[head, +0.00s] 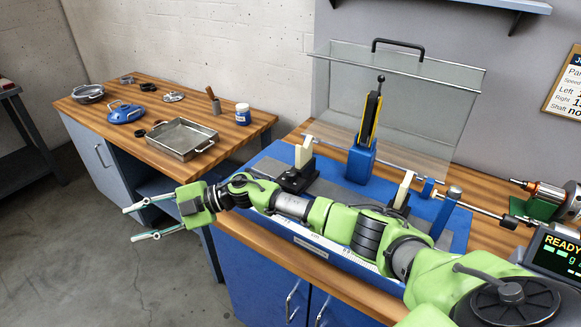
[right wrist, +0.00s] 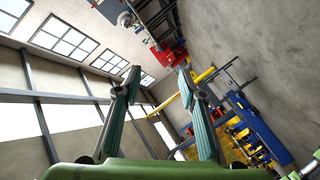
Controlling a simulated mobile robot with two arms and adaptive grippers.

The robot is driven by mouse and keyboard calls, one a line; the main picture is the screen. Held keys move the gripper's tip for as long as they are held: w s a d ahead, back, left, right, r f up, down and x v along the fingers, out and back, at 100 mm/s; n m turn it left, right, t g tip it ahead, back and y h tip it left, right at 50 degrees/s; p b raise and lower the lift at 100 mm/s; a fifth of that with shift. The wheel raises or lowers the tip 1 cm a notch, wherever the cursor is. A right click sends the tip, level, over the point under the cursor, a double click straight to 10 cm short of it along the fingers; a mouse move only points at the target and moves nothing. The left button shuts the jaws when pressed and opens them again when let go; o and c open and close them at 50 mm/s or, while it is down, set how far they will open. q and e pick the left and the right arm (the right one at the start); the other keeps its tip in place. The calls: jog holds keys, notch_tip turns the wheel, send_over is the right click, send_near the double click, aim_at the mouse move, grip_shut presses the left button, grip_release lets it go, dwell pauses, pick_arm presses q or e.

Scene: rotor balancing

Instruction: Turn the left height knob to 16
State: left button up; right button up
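The balancing machine's blue bed (head: 262,165) lies across the bench. Its left support (head: 303,154) has a cream block on a black base. Its right support (head: 403,190) is similar and partly hidden behind my right arm. I cannot make out the left height knob; my arm covers the bed's front part. My right gripper (head: 130,222) is left of the machine, over the floor in front of the side bench, with its fingers apart and empty. In the right wrist view its fingers (right wrist: 157,78) are spread with nothing between them. My left gripper is not in view.
A clear guard (head: 420,100) with a black handle stands behind the bed. A blue post (head: 362,160) with a yellow-edged lever rises mid-bed. A display (head: 560,248) reads READY at right. The side bench holds a metal tray (head: 182,139) and a blue-lidded jar (head: 243,113).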

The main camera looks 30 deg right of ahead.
jog(key=d+r+n+g+h, duration=0.2)
jog(key=d+n+g+h, duration=0.15)
jog(key=d, duration=0.25)
jog(key=m+g+h+p, duration=0.2)
jog(key=m+h, duration=0.3)
jog(key=h, duration=0.6)
send_near(291, 173)
notch_tip(291, 173, down, 9)
jog(key=p, duration=0.3)
jog(key=shift+w+a, duration=0.1)
grip_shut()
